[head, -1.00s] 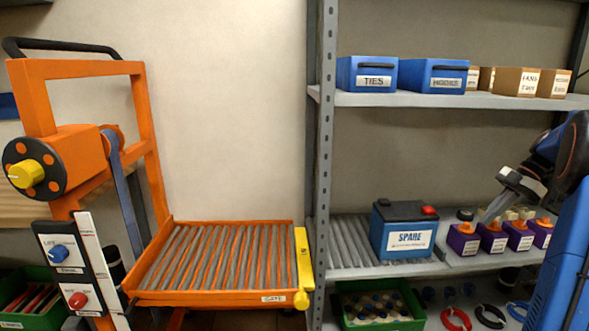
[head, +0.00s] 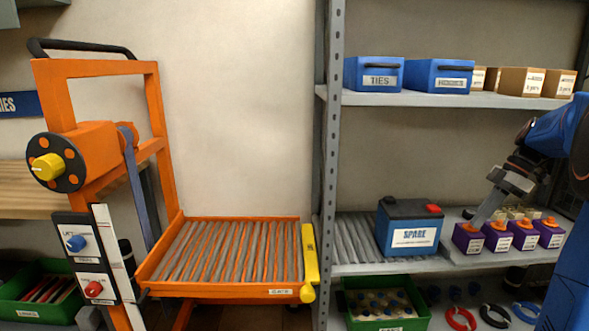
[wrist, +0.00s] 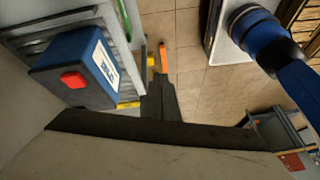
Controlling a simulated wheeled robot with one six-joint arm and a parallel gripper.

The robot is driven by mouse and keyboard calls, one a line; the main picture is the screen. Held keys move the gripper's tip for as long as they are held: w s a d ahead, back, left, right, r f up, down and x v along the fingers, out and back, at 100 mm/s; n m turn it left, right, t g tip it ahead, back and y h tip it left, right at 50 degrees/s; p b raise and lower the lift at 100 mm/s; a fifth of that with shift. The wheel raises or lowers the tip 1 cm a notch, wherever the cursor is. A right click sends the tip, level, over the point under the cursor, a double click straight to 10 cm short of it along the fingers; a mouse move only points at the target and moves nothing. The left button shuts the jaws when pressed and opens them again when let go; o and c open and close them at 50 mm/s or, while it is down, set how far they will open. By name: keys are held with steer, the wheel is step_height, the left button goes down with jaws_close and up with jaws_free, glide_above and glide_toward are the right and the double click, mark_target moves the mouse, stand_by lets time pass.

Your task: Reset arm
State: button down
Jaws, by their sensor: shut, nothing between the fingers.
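My gripper (head: 484,212) is at the right in the head view, in front of the shelf with the spare battery. Its grey fingers point down and to the left, close to the row of small purple blocks with orange tops (head: 497,236). In the wrist view my gripper (wrist: 158,82) is shut and empty, with tile floor beyond the tips. My blue arm comes in from the right edge of the head view. Whether the fingers touch the purple blocks cannot be told.
A dark blue SPARE battery (head: 408,228) with a red cap stands on the roller shelf. An orange roller lift (head: 218,293) with a yellow gate bar (head: 310,262) stands to the left. Blue bins (head: 437,76) sit on the upper shelf, a green crate (head: 415,322) below.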

steer(key=s+a+r+m+h, duration=0.15)
steer(key=s+a+m, duration=0.35)
steer(key=a, duration=0.5)
steer(key=s+a+f+m+t+h, duration=0.1)
steer(key=s+a+f+m, duration=0.2)
steer(key=s, duration=0.4)
steer(key=s+a+f+m+t+h, duration=0.1)
steer(key=s+a+f+m+t, duration=0.1)
steer(key=s+a, duration=0.4)
steer(key=s+a+f+m+t+h, duration=0.1)
steer(key=s+a+f+m, duration=0.3)
steer(key=s, duration=0.6)
steer(key=shift+a+f+m+t+h, duration=0.35)
steer(key=shift+f+m+t+h, duration=0.1)
steer(key=shift+f, duration=0.1)
steer(key=shift+s, duration=0.1)
